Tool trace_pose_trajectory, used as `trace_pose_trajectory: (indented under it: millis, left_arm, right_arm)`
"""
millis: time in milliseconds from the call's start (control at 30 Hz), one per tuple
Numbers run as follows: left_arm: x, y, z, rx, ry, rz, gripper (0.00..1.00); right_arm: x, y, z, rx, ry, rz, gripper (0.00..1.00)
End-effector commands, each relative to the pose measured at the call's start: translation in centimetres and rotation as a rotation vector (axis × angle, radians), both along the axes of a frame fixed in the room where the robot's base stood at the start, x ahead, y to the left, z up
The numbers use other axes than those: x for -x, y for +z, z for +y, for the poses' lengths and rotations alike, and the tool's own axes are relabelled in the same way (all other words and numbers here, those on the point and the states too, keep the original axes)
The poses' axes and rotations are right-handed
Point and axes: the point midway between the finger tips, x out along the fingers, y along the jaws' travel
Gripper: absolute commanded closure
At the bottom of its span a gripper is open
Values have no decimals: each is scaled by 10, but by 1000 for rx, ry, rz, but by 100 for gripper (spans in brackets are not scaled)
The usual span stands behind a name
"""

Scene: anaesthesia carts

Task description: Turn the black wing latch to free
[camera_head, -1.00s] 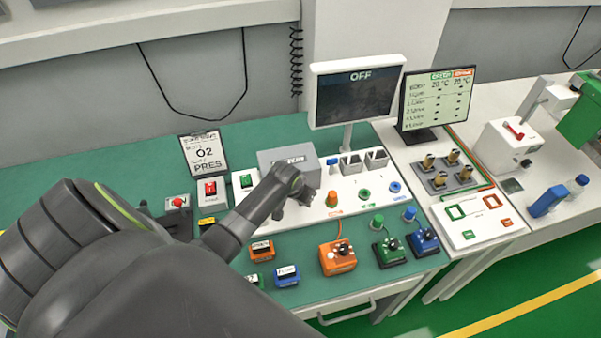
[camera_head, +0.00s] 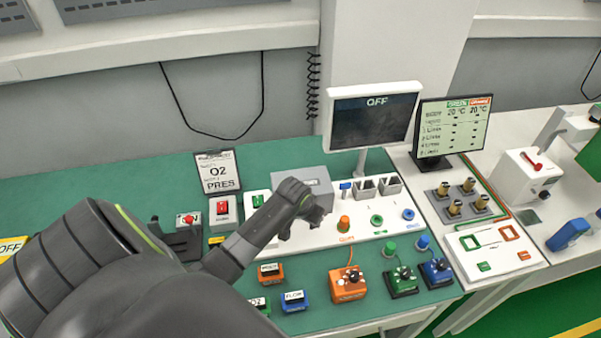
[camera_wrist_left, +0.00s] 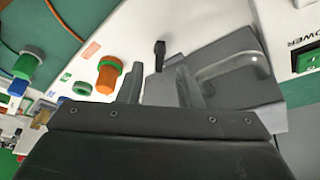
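The black wing latch (camera_wrist_left: 160,54) shows in the left wrist view as a small dark upright piece by the grey box (camera_wrist_left: 228,80), which has a silver handle (camera_wrist_left: 232,66). In the head view the grey box (camera_head: 308,180) stands on the white panel, and my left gripper and wrist hide the latch. My left gripper (camera_head: 302,226) is just in front of the box. In the wrist view its two fingers (camera_wrist_left: 160,82) are apart with nothing between them. The latch appears just past the fingertips, in line with the gap; contact is not seen. My right gripper is not in view.
An orange knob (camera_head: 344,223) stands right of my gripper, with green and blue rings further right. A red switch box (camera_head: 222,211) and an O2 PRES sign (camera_head: 217,171) are left. An OFF screen (camera_head: 373,118) is behind. Orange, green and blue blocks sit in front.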

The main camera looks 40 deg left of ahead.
Motion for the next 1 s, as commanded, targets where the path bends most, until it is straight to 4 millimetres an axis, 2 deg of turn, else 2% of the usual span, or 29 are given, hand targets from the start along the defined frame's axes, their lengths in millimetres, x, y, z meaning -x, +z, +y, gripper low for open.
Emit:
trace_pose_trajectory:
  millis: [700,833,1000]
  left_arm:
    - [44,108,-3,-2,-2,-5,68]
    - [49,121,-3,-1,-1,-3,68]
    - [52,127,-4,0,-1,-1,68]
  right_arm:
    - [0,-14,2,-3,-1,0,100]
    - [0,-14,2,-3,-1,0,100]
    - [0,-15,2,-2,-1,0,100]
